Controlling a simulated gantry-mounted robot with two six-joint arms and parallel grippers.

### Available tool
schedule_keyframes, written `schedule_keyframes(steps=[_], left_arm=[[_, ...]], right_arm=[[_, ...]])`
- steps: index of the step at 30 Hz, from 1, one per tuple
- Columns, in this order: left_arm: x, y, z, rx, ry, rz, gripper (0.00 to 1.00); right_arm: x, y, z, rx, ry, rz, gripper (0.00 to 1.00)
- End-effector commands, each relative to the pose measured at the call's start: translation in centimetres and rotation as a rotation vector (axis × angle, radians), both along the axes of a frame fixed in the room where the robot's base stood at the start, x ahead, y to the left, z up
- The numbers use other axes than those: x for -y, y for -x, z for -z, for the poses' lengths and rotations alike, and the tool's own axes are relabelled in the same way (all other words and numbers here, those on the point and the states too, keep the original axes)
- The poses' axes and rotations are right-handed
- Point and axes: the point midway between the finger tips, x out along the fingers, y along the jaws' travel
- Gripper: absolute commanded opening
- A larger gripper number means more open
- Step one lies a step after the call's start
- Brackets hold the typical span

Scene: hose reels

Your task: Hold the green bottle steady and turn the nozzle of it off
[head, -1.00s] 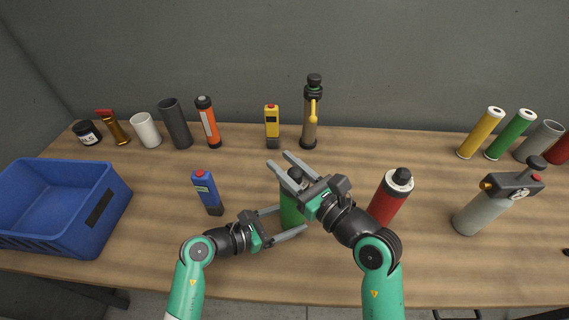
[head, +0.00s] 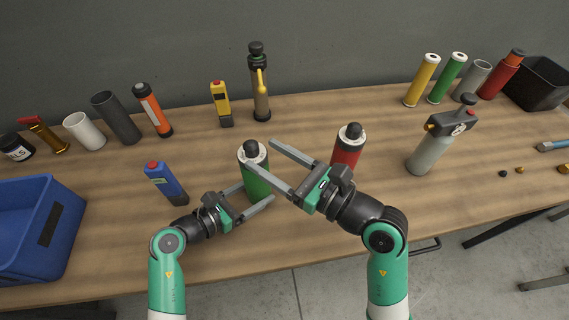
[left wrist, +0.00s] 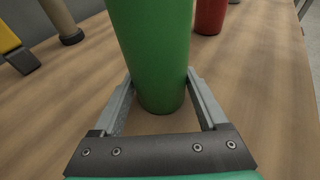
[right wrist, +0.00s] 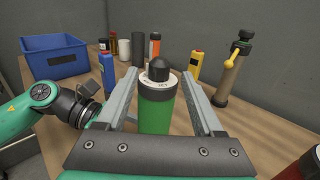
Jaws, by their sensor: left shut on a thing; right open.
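The green bottle (head: 255,180) stands upright on the table, with a white collar and a black domed nozzle (head: 251,150) on top. My left gripper (head: 258,196) is shut on the bottle's lower body; the left wrist view shows its fingers on both sides of the green body (left wrist: 155,55). My right gripper (head: 262,166) is open at the height of the bottle's top. In the right wrist view its fingers (right wrist: 165,88) stand left and right of the bottle's upper part, apart from it, with the black nozzle (right wrist: 160,70) between them.
A red bottle (head: 346,148) stands close right of my right gripper. A blue device (head: 166,184) stands left of the green bottle. A grey bottle with a pump head (head: 430,150) stands further right, and a blue crate (head: 62,245) at the left edge.

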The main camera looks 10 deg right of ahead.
Motion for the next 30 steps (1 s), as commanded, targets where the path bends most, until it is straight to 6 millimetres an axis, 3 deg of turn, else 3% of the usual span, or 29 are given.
schedule_keyframes(steps=[3, 7, 19, 20, 23, 30], left_arm=[[0.0, 0.0, 0.1, -0.002, 0.000, 0.001, 0.45], [0.0, 0.0, 0.1, -0.002, 0.000, 0.001, 0.45], [0.0, 0.0, 0.1, -0.002, 0.000, 0.001, 0.45], [0.0, 0.0, 0.1, -0.002, 0.000, 0.001, 0.81], [0.0, 0.0, 0.1, -0.002, 0.000, 0.001, 0.99], [0.0, 0.0, 0.0, 0.000, 0.000, 0.001, 1.00]], right_arm=[[1.7, 1.8, 0.0, 0.000, -0.001, 0.003, 0.69], [2.6, 2.9, 0.0, 0.000, -0.001, 0.001, 0.69], [2.8, 3.1, 0.0, -0.001, -0.001, -0.001, 0.69], [2.8, 3.1, 0.0, -0.001, -0.001, -0.001, 0.69], [2.8, 3.1, 0.0, -0.001, -0.001, -0.001, 0.69], [2.8, 3.1, 0.0, -0.001, -0.001, -0.001, 0.69]])
